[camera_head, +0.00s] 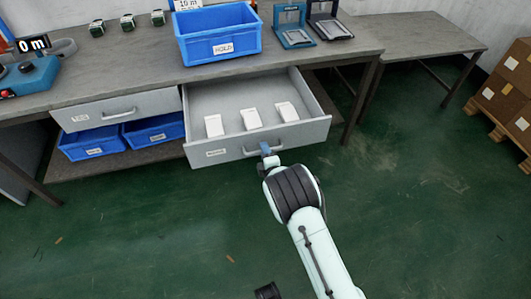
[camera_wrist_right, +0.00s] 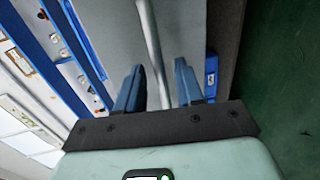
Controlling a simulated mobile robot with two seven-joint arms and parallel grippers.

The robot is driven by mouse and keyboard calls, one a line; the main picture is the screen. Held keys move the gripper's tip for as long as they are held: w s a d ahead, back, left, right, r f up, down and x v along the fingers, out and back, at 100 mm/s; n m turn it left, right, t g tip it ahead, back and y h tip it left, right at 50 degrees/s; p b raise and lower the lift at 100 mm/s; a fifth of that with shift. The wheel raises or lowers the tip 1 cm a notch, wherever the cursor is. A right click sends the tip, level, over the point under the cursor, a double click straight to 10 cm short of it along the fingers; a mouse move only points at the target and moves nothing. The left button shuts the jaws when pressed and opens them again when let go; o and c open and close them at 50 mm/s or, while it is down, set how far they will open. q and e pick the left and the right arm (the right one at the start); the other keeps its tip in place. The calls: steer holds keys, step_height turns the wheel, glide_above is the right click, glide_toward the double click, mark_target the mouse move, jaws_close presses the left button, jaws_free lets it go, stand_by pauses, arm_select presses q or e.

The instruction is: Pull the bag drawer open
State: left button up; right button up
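The bag drawer (camera_head: 204,151) is the grey right-hand drawer under the workbench, pulled well out in the head view. Three white bags (camera_head: 251,118) lie in a row inside it. My right gripper (camera_head: 266,150) is at the drawer's front, at its bar handle (camera_head: 280,146). In the right wrist view the handle (camera_wrist_right: 153,45) runs between the two blue fingers (camera_wrist_right: 158,85). The fingers stand apart, with narrow gaps showing beside the bar, so the gripper looks open around it.
A closed drawer (camera_head: 90,112) is to the left, above blue bins (camera_head: 92,143) on a lower shelf. A large blue bin (camera_head: 218,45) and small devices (camera_head: 293,35) stand on the bench (camera_head: 130,65). Cardboard boxes (camera_head: 505,85) stand far right. The green floor (camera_head: 420,200) in front is clear.

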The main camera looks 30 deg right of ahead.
steer(key=shift+s, duration=0.15)
arm_select(q)
steer(key=shift+g, duration=0.6)
steer(key=s+r, duration=0.1)
steer(key=s+d+p, duration=0.1)
steer(key=s+r+p, duration=0.1)
steer(key=shift+s+d+r, duration=0.25)
steer(key=shift+d+r, duration=0.05)
steer(key=shift+r, duration=0.05)
arm_select(e)
steer(key=v, duration=1.3)
steer(key=shift+a, duration=0.1)
